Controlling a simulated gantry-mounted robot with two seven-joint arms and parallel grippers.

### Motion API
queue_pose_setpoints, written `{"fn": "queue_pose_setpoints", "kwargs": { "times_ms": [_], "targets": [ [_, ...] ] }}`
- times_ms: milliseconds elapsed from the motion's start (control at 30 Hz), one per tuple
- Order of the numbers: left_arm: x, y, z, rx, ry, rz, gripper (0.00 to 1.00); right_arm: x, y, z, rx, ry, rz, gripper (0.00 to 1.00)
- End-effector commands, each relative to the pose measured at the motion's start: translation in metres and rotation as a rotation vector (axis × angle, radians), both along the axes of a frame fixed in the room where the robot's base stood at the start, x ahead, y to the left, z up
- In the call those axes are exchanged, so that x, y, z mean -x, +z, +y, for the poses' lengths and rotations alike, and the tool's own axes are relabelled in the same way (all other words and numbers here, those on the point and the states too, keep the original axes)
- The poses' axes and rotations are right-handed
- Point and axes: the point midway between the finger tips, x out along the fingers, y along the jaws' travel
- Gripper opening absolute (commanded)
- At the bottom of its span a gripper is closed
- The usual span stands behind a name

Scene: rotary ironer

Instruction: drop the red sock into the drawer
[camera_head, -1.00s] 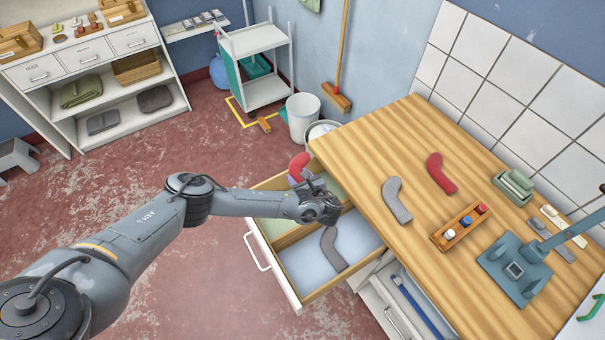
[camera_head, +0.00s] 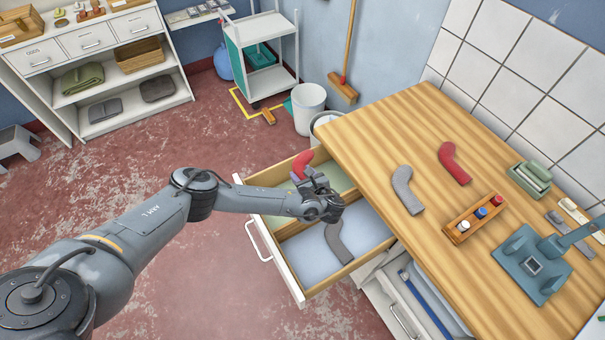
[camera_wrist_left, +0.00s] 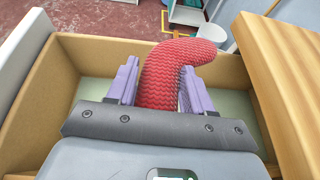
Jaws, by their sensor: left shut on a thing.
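A red sock (camera_head: 302,164) is held in my left gripper (camera_head: 311,180), whose two fingers are shut on it. In the left wrist view the patterned red sock (camera_wrist_left: 168,75) sticks out past both purple fingers and bends to the right. The gripper is over the green-floored far compartment of the open drawer (camera_head: 289,279); the sock appears above the compartment floor. A grey sock (camera_head: 338,244) lies in the blue-floored near compartment. Another red sock (camera_head: 453,163) and a grey sock (camera_head: 405,188) lie on the wooden counter. My right gripper is not in view.
The wooden counter (camera_head: 372,140) stands right of the drawer, with a small rack of bottles (camera_head: 473,219) on it. A white bin (camera_head: 309,108) stands behind the drawer. A lower drawer (camera_head: 405,300) is partly open.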

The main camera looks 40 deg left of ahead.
Motion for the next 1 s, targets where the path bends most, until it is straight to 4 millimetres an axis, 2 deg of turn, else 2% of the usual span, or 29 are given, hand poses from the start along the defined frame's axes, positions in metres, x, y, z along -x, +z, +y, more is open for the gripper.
{"fn": "queue_pose_setpoints", "kwargs": {
  "times_ms": [133, 167, 333, 733, 1000],
  "targets": [
    [0.0, 0.001, 0.0, 0.0, 0.0, 0.0, 0.23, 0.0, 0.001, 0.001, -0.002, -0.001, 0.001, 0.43],
    [0.0, 0.001, 0.0, 0.0, 0.0, 0.0, 0.54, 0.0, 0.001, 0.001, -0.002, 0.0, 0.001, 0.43],
    [0.0, 0.001, 0.0, 0.0, 0.0, 0.0, 0.8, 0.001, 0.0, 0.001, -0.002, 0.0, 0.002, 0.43],
    [0.002, 0.002, -0.005, 0.001, -0.001, 0.001, 0.81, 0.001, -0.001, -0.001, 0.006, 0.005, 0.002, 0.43],
    [0.015, 0.015, -0.036, 0.003, -0.003, 0.0, 0.81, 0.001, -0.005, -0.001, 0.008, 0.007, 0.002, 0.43]
  ]
}}
